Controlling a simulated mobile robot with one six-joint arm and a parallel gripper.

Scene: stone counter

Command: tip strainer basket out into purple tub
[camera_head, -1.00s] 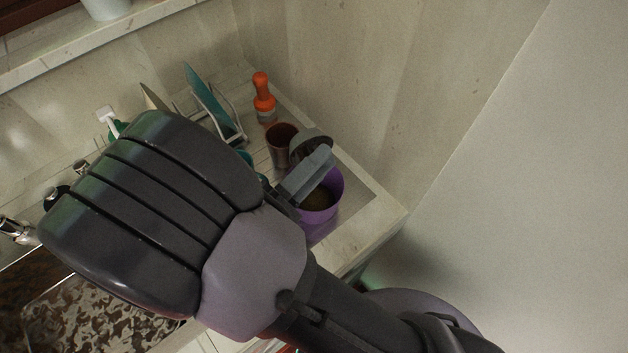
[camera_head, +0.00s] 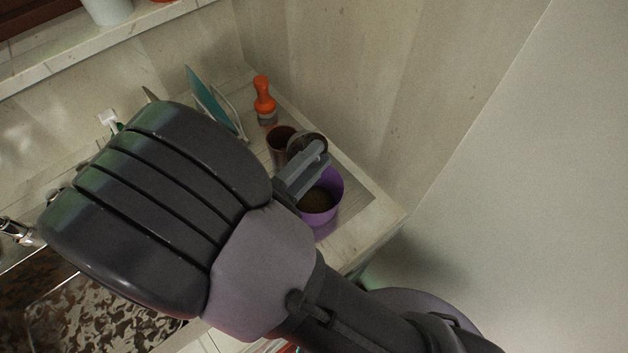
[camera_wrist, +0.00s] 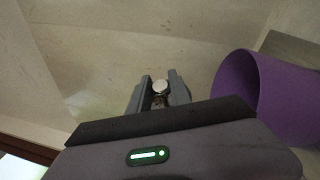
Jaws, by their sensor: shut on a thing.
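The purple tub (camera_head: 333,196) stands on the counter near its right end, with brownish matter in its bottom. In the wrist view the tub (camera_wrist: 262,95) is at the right, close beside my gripper (camera_wrist: 159,92). My gripper (camera_head: 312,158) is shut on the strainer basket (camera_head: 306,139), just above and behind the tub in the head view. The basket's round opening is turned partly toward the head camera and looks dark inside. In the wrist view only a small round metal end shows between the fingers; the rest of the basket is hidden there.
A brown cup (camera_head: 279,141) stands right behind the basket. An orange-handled brush (camera_head: 264,98) stands farther back by the wall. A rack with a teal board (camera_head: 205,101) is to the left. The sink (camera_head: 100,310) lies at lower left. Bare counter shows right of the tub.

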